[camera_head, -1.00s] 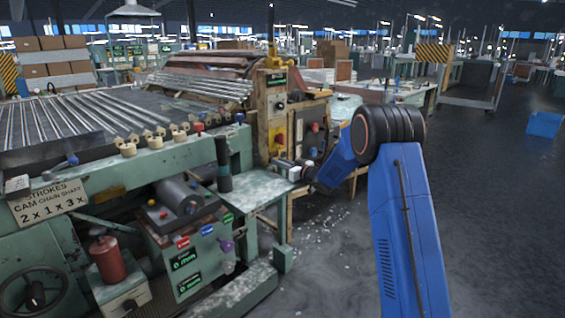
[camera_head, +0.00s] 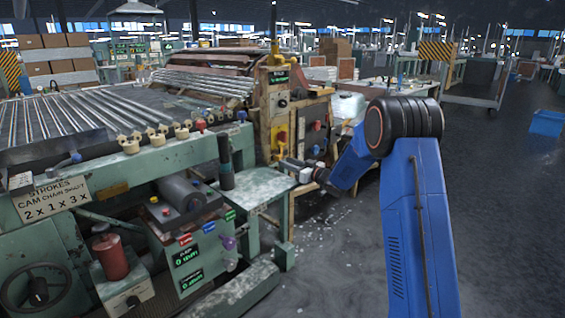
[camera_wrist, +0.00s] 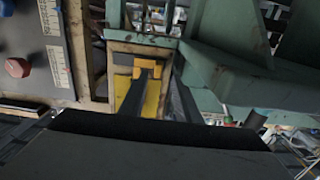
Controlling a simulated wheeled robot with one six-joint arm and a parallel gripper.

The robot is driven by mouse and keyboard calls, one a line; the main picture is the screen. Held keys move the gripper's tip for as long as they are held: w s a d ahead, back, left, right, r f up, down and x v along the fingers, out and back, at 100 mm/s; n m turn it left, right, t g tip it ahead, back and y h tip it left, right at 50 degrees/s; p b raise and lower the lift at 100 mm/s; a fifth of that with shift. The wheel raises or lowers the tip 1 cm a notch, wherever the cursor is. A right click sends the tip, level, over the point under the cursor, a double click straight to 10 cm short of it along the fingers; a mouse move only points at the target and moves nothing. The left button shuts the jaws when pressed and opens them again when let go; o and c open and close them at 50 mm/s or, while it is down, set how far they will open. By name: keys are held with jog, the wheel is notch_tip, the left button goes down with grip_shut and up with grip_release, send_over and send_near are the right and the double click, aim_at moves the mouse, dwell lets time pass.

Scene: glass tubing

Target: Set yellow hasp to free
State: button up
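In the wrist view, a yellow plate (camera_wrist: 151,98) with an orange-yellow bracket-like piece (camera_wrist: 148,66) at its top sits on a pale panel; this looks like the yellow hasp. A dark bar lies over the plate and reaches up to the bracket. My gripper (camera_head: 285,163) is at the side of the wooden control cabinet in the head view, low and close to the green frame. Its fingertips are too small and dark there to tell their opening. A wide dark body fills the bottom of the wrist view.
The wooden cabinet (camera_head: 272,102) carries a yellow part (camera_head: 281,136) and several knobs. In the wrist view, a red knob (camera_wrist: 18,68) sits on a grey panel at left, and green machine beams (camera_wrist: 228,40) cross the right. Open floor (camera_head: 500,170) lies to the right.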

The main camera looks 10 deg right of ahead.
jog(key=v, duration=1.2)
jog(key=shift+s+d, duration=0.15)
jog(key=shift+s, duration=0.2)
jog(key=s+d+r+m+h, duration=0.3)
jog(key=s+r+h, duration=0.2)
jog(key=r+h, duration=0.2)
jog(key=s+d+r+m+g+h, duration=0.1)
jog(key=s+r+h, duration=0.1)
jog(key=s, duration=0.5)
jog(key=s+d+r+m+g+h, duration=0.1)
jog(key=s+d+m+h, duration=0.1)
jog(key=s, duration=0.5)
jog(key=s+a+f+g, duration=0.2)
jog(key=s, duration=1)
jog(key=s+a+f+g, duration=0.2)
jog(key=s+f+g, duration=0.1)
jog(key=s, duration=1)
jog(key=s+a+f+m+g, duration=0.1)
jog(key=s+a+f+g, duration=0.1)
jog(key=s, duration=1)
jog(key=shift+s+a+f+g, duration=0.35)
jog(key=shift+s+f+g, duration=0.05)
jog(key=shift+f, duration=0.05)
